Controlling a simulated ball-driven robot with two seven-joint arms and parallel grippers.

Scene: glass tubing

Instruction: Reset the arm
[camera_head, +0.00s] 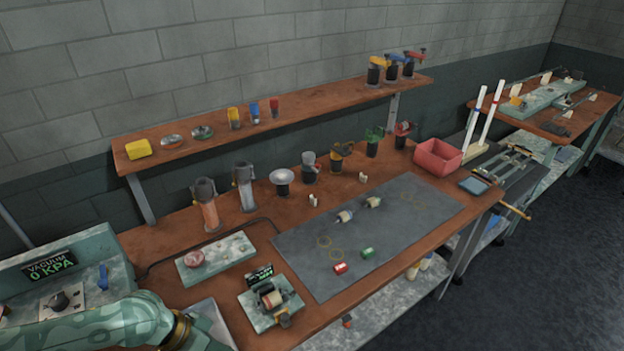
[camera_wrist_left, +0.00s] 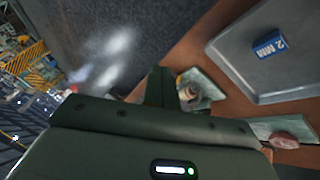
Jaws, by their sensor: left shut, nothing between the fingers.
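My left arm (camera_head: 100,320) comes in at the bottom left of the head view, over the near left end of the bench. Its gripper is hidden there. In the left wrist view my left gripper (camera_wrist_left: 159,84) is shut with nothing between its fingers. Beyond it are the bench edge and a grey tray (camera_wrist_left: 235,60) holding a blue block marked 2 MM (camera_wrist_left: 270,45). My right gripper is in neither view.
A vacuum box (camera_head: 55,270) stands at the left. A small machine with a roller (camera_head: 270,300) and a pale board (camera_head: 218,258) sit near the arm. A dark mat (camera_head: 370,235) holds several small pieces. A red bin (camera_head: 438,157) stands far right.

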